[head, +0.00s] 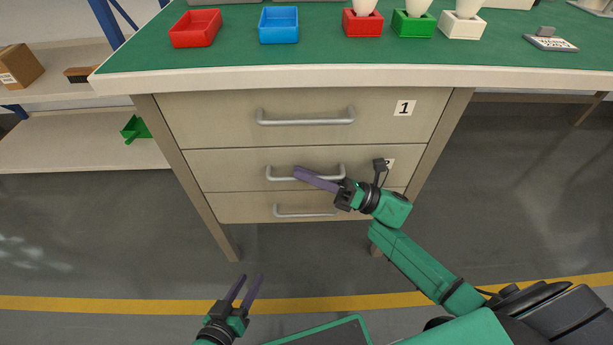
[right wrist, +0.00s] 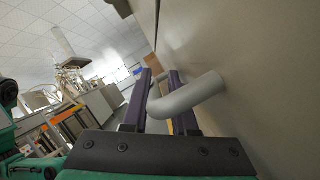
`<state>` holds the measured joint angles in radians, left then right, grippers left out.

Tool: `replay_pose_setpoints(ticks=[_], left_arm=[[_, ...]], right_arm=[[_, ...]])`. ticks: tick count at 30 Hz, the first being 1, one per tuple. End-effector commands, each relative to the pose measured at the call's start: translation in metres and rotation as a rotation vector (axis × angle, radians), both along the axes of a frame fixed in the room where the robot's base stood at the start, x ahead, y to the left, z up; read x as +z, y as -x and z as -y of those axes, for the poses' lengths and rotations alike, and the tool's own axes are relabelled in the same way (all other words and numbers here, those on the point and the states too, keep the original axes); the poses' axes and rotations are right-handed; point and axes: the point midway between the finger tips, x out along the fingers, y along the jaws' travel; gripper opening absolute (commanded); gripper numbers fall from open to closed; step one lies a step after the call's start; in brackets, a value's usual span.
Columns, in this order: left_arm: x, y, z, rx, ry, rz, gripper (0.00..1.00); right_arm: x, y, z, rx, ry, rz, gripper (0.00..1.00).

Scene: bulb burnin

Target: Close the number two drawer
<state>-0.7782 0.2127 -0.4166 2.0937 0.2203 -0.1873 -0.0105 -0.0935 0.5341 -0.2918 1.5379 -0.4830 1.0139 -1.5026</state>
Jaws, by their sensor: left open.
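The number two drawer (head: 235,167) is the middle of three drawers under the bench. Its front looks about level with its neighbours; a small gap cannot be ruled out. Its label is partly hidden by my right gripper. My right gripper (head: 298,174) is at the drawer's grey handle (head: 283,179), which also shows in the right wrist view (right wrist: 190,97). There the handle passes between the two purple fingers of my right gripper (right wrist: 158,75). I cannot tell whether they press on it. My left gripper (head: 251,279) is open and empty, low in front of the bench.
Drawer one (head: 220,120) is above and the bottom drawer (head: 245,208) below; both look closed. The green bench top (head: 340,55) holds a red tray (head: 196,28), a blue tray (head: 279,25) and bulbs in coloured holders. The floor before the drawers is clear.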

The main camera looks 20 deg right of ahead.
Motion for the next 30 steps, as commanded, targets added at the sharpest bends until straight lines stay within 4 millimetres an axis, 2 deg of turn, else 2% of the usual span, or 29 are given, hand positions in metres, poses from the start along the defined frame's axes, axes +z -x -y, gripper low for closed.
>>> replay_pose_setpoints(ticks=[11,15,17,27,30], left_arm=[[0.000,0.000,0.000,0.000,0.000,0.000,0.45],[0.001,0.000,0.000,0.000,0.000,0.000,0.45],[0.001,0.000,0.000,0.000,0.000,-0.001,0.45],[0.002,-0.001,0.000,-0.001,-0.001,0.000,0.45],[0.001,-0.001,0.000,0.000,0.000,0.001,0.45]], right_arm=[[-0.002,0.001,-0.001,0.004,0.002,-0.002,0.27],[-0.005,0.005,0.006,0.003,0.003,-0.004,0.27],[-0.008,0.010,0.014,0.002,0.003,-0.005,0.27],[-0.040,0.052,0.096,0.000,0.005,-0.006,0.27],[-0.046,0.060,0.112,0.000,0.003,-0.005,0.27]])
